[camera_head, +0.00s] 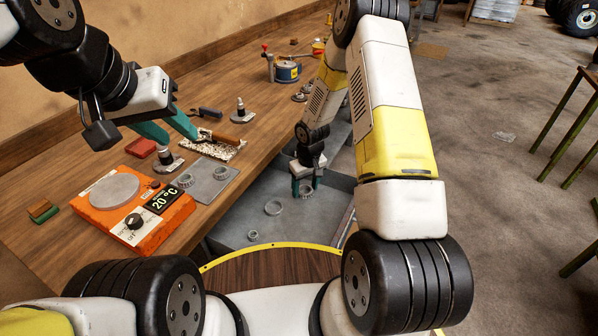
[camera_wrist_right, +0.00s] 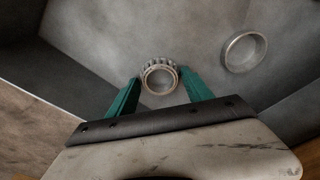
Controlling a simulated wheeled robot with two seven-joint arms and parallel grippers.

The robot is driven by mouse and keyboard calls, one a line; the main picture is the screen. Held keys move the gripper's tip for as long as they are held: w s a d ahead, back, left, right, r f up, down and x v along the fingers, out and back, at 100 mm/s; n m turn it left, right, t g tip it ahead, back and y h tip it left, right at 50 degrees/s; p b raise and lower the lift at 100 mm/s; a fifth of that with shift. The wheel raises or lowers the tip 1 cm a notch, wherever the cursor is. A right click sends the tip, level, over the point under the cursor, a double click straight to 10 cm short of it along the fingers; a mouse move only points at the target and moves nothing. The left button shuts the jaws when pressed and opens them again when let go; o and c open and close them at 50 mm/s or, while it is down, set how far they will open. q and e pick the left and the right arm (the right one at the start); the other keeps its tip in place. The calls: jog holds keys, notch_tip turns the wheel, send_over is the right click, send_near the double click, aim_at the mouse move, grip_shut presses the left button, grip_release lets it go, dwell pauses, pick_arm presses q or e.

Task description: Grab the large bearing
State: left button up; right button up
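A toothed grey bearing (camera_head: 305,191) lies in the grey metal bin below the bench edge. My right gripper (camera_head: 305,184) points down over it, its green fingers one on each side. In the right wrist view the same bearing (camera_wrist_right: 159,77) sits between the fingertips, very close to both; I cannot make out contact. The right gripper (camera_wrist_right: 160,75) looks open around it. My left gripper (camera_head: 192,132) is above the bench near the speckled cloth, its green fingers apart and nothing seen between them.
The ring also shows in the wrist view (camera_wrist_right: 245,51). On the bench are an orange heater (camera_head: 150,228), a grey plate (camera_head: 208,190) with bearings and a speckled cloth (camera_head: 218,150).

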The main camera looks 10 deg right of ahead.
jog(key=c, duration=1.1)
jog(key=shift+c, duration=0.2)
jog(key=shift+r, duration=0.15)
